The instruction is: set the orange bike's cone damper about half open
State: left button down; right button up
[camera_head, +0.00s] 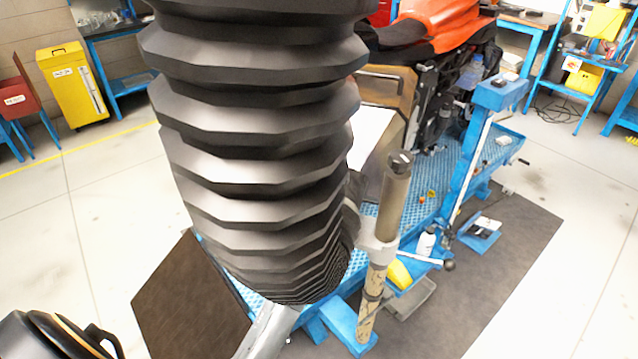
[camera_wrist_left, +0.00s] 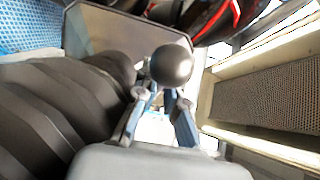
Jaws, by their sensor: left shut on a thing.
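The orange bike (camera_head: 440,22) stands at the top of the head view, on a blue lift. A boxy brown-grey hood (camera_head: 388,88), which looks like the cone, is behind it, partly covered by the hose. In the left wrist view a grey panel (camera_wrist_left: 92,28), probably the cone, stands behind a black ball knob (camera_wrist_left: 171,66). My left gripper (camera_wrist_left: 161,98) is shut on this knob, its two fingers at the knob's near side. The damper flap does not show, so its angle cannot be told. The left gripper is hidden in the head view. My right gripper is in neither view.
A thick black ribbed hose (camera_head: 255,150) fills the head view's middle and also shows left in the wrist view (camera_wrist_left: 45,110). A brown post (camera_head: 392,200) stands right of it. The blue lift (camera_head: 505,92) has a ball-ended lever (camera_head: 449,264).

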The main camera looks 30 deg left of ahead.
pick_arm(q)
jog(key=c, duration=1.4)
grip_release()
jog(key=v, duration=1.2)
